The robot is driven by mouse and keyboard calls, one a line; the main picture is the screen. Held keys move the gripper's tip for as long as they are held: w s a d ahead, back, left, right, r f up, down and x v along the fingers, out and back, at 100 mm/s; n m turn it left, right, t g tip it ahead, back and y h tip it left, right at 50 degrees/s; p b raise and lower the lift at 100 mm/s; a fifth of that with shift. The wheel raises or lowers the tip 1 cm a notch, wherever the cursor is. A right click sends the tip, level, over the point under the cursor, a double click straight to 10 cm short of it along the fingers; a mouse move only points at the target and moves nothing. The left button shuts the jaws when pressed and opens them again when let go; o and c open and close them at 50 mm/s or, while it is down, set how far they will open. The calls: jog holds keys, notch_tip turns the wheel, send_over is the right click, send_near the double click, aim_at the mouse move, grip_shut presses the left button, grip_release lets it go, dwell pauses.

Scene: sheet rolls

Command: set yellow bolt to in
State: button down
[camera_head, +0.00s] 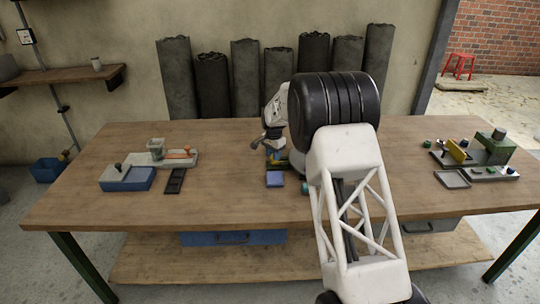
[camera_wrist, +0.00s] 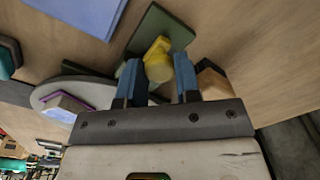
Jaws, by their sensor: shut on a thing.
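The yellow bolt (camera_wrist: 158,60) is in the wrist view, its rounded yellow end between the two blue fingers of my gripper (camera_wrist: 157,75). The gripper is shut on it. The bolt sits on a dark green plate (camera_wrist: 172,25). How far in the bolt sits cannot be told. In the head view my gripper (camera_head: 272,140) is over the middle of the wooden table (camera_head: 230,200), partly behind my arm, and the bolt cannot be made out clearly there.
A blue square block (camera_head: 275,179) lies in front of the gripper. At left stands a blue and grey fixture (camera_head: 127,180) beside a dark tray (camera_head: 175,181). At right are a green fixture (camera_head: 492,150) and a grey tray (camera_head: 452,179). Dark sheet rolls (camera_head: 178,80) stand behind. The table's front left is clear.

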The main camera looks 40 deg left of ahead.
jog(key=shift+w+d, duration=0.55)
jog(key=shift+d, duration=0.05)
jog(key=c, duration=0.8)
grip_release()
jog(key=shift+w, duration=0.1)
jog(key=shift+r, duration=0.1)
notch_tip(320, 180, up, 8)
